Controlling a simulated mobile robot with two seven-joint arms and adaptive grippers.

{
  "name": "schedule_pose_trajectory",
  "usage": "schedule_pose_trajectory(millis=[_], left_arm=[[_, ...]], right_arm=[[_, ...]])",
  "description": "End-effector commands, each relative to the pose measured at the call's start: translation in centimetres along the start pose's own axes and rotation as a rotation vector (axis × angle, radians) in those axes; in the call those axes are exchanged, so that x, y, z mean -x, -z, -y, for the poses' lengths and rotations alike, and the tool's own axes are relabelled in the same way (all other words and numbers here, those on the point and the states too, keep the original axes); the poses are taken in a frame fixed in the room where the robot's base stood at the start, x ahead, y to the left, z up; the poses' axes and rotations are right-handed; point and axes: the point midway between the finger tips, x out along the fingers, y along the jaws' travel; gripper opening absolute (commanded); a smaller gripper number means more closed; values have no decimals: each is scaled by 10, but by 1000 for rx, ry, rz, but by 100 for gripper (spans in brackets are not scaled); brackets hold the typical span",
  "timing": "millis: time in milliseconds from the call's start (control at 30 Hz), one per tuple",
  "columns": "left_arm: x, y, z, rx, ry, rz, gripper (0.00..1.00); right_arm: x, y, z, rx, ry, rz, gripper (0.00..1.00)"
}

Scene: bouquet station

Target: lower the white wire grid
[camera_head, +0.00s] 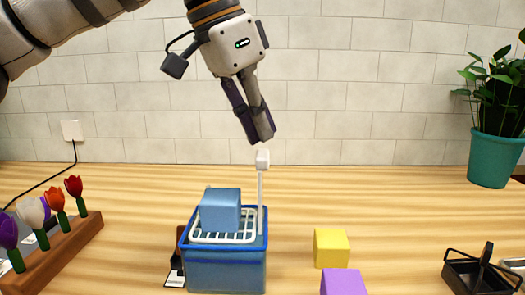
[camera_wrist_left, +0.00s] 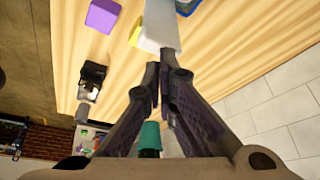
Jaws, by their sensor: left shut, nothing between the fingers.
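The white wire grid (camera_head: 223,239) sits level near the top of a blue open container (camera_head: 226,275), with a blue block (camera_head: 220,210) resting on it. A thin white upright rod (camera_head: 260,200) stands at the container's right side, topped by a small white knob (camera_head: 262,159). My left gripper (camera_head: 262,138) points down just above the knob, shut and empty, apparently apart from it. In the left wrist view, the white knob (camera_wrist_left: 161,22) shows large just beyond the closed fingertips (camera_wrist_left: 156,72). My right gripper is not in view.
A yellow block (camera_head: 331,248) and a purple block (camera_head: 343,282) lie right of the container. A wooden rack (camera_head: 62,255) of tulips stands at left. A black caddy (camera_head: 470,275) is at front right, a teal plant pot (camera_head: 495,158) behind. The table behind the container is clear.

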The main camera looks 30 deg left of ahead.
Motion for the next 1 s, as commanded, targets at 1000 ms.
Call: schedule_pose_trajectory(millis=[1000], left_arm=[[-26,-12,0,0,2,-1,0]], right_arm=[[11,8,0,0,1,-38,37]])
